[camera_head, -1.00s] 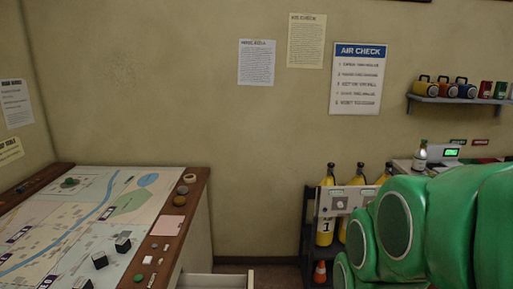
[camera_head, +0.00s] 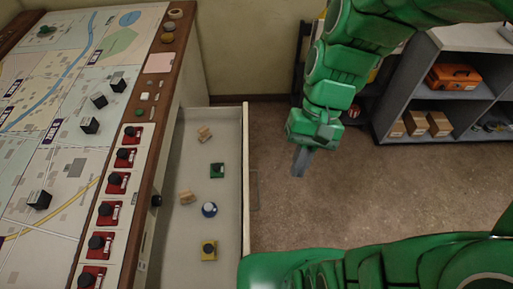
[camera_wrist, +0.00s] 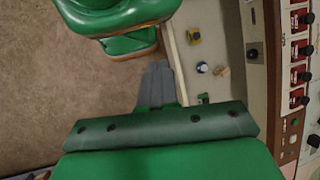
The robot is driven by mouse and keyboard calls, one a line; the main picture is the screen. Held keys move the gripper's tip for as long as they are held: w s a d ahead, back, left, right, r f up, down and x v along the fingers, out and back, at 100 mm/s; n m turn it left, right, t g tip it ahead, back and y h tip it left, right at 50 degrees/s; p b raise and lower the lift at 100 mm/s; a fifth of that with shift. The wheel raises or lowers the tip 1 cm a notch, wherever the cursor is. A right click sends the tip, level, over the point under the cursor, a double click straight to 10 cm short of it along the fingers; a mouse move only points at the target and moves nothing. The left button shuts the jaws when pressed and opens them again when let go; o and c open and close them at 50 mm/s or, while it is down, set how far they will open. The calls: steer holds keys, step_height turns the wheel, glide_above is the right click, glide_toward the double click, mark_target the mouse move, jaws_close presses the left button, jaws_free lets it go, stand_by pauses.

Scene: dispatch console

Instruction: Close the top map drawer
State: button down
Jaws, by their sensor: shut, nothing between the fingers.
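The top map drawer (camera_head: 246,140) stands pulled out from the right side of the map console (camera_head: 160,85). It is open, and several small items lie inside it. In the wrist view its pale front wall (camera_wrist: 174,50) runs beside my gripper. My gripper (camera_head: 300,170) is to the right of the drawer front in the head view, apart from it, over the floor. The wrist view shows its fingers (camera_wrist: 158,72) together with nothing between them. I cannot tell its exact height against the drawer.
In the drawer lie a green block (camera_head: 217,170), a blue-and-white round item (camera_head: 209,209), a yellow block (camera_head: 208,250) and wooden pieces (camera_head: 186,197). A grey shelf unit (camera_head: 395,100) stands at the right. The brown floor (camera_head: 360,190) between is clear.

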mark_target(257, 172)
steer(key=w+a+f+m+g+y, duration=0.35)
steer(key=w+f+m+y, duration=0.5)
steer(key=w+f, duration=0.8)
steer(key=w+d+f+m+t+y, duration=0.25)
steer(key=d+f+m+t, duration=0.2)
steer(key=f, duration=0.65)
steer(key=w+d+f+m+t+y, duration=0.1)
steer(key=d+f+m+t+y, duration=0.3)
steer(key=f, duration=0.7)
steer(key=shift+m+g, duration=0.3)
steer(key=a, duration=1.3)
steer(key=shift+w, duration=0.15)
steer(key=a, duration=2.6)
steer(key=shift+a, duration=0.4)
